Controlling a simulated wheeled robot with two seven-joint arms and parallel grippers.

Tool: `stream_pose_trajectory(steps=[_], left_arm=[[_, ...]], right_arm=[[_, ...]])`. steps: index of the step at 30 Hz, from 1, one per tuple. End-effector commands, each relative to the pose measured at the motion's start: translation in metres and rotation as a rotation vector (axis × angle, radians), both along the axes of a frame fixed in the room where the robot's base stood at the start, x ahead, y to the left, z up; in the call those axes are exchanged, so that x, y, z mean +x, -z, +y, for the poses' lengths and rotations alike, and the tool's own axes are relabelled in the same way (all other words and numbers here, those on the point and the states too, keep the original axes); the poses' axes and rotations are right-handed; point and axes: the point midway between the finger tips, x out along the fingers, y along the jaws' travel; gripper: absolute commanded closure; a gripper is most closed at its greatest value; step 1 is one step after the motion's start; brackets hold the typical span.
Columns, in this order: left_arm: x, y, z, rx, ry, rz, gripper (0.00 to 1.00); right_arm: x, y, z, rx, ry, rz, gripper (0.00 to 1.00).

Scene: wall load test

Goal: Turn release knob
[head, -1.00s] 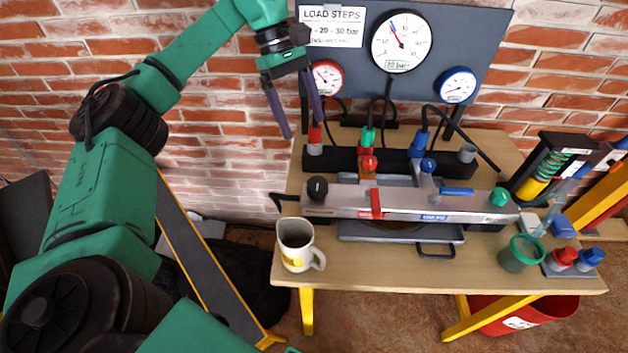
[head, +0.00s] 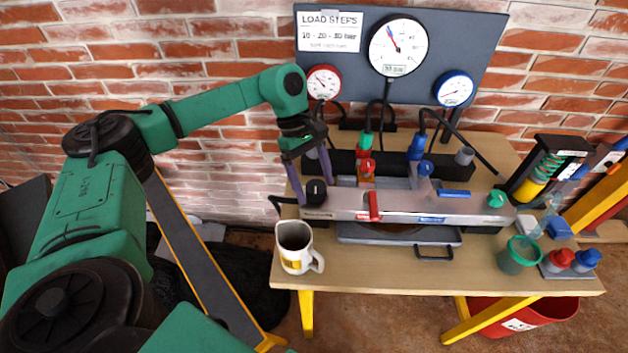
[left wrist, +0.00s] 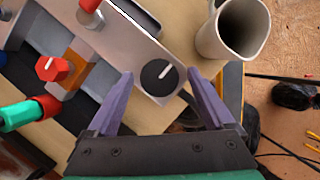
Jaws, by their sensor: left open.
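A round black knob (head: 316,191) with a white pointer line sits on the left end of the silver panel (head: 345,203). It also shows in the left wrist view (left wrist: 158,77), its line pointing to the upper right. My left gripper (head: 314,188) is open, its purple fingers pointing down on either side of the knob. In the left wrist view the fingertips (left wrist: 160,73) stand left and right of the knob, with gaps showing; I cannot tell exact height. My right gripper is out of view.
A cup (head: 295,247) stands close in front of the knob. A red lever (head: 374,206) and a green knob (head: 496,198) are further right on the panel. Gauges (head: 397,47) hang on the dark board behind, with hoses below. A green-rimmed cup (head: 518,254) stands at the right.

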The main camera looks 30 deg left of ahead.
Motion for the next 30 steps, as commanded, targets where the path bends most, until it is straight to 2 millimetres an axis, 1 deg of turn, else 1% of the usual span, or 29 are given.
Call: stream_pose_trajectory(steps=[1,2,3,5,6,7,8,14,20,26,30], left_arm=[[0.0,0.0,0.0,0.0,0.0,0.0,0.21],[0.0,0.0,0.0,0.0,0.0,0.0,0.33],[0.0,0.0,0.0,0.0,0.0,0.0,0.48],[0.0,0.0,0.0,0.0,0.0,0.0,0.71],[0.0,0.0,0.0,0.0,0.0,0.0,0.86],[0.0,0.0,0.0,0.0,0.001,0.0,0.98],[0.0,0.0,0.0,0.0,0.0,0.0,0.99],[0.0,0.0,0.0,-0.001,-0.011,0.0,0.99],[-0.001,0.001,0.0,0.0,-0.071,0.001,0.99],[-0.001,0.001,0.0,-0.001,-0.198,-0.001,0.99],[-0.002,0.002,0.0,-0.001,-0.318,0.0,0.99]], right_arm=[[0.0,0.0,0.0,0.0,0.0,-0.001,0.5],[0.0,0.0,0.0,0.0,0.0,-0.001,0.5],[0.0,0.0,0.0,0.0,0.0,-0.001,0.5],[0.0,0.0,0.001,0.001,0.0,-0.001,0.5],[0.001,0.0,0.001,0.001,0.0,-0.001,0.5],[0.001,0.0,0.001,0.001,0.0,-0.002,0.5],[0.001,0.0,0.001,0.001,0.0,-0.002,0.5],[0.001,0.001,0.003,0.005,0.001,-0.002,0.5],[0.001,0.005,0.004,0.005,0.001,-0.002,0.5],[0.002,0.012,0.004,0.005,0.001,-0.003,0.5],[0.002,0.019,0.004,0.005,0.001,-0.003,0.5]])
